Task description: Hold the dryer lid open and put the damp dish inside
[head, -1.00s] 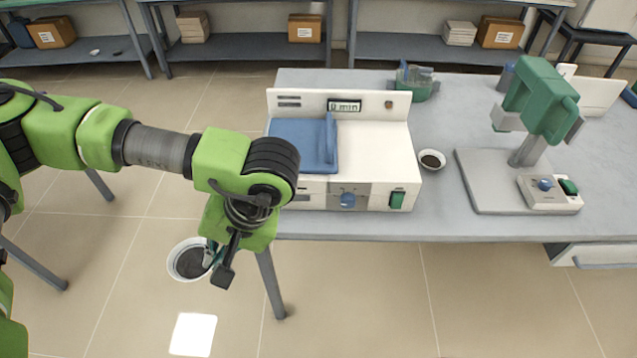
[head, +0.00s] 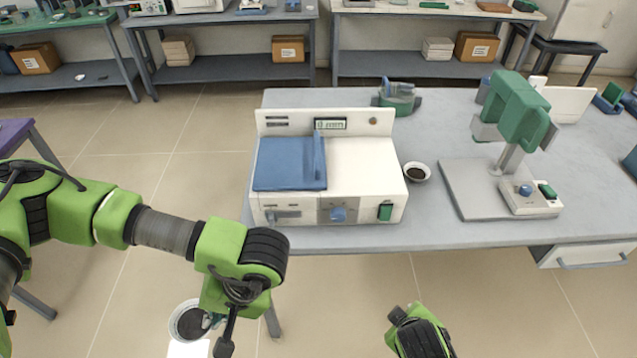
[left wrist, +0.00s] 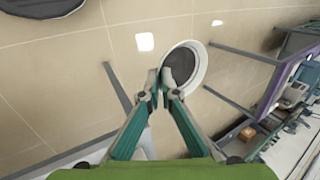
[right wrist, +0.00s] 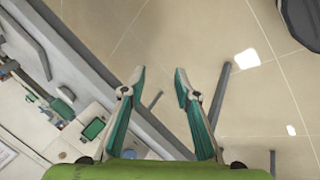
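The white dryer (head: 366,170) stands on the bench near its left end. Its blue lid (head: 283,165) lies shut, with an upright blue ridge along its right side. My left gripper (left wrist: 162,84) is shut on the rim of a white dish (left wrist: 195,84) with dark contents. It holds this dish (head: 176,322) in front of and below the dryer, left of the bench's front edge. My right gripper (right wrist: 159,78) is open and empty; only its wrist part shows at the bottom of the head view, with its fingers out of sight.
A small white bowl (head: 417,171) with dark contents sits right of the dryer. A green-headed device (head: 515,115) on a grey base stands farther right. A green-based item (head: 398,96) stands behind the dryer. Open floor lies before the bench.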

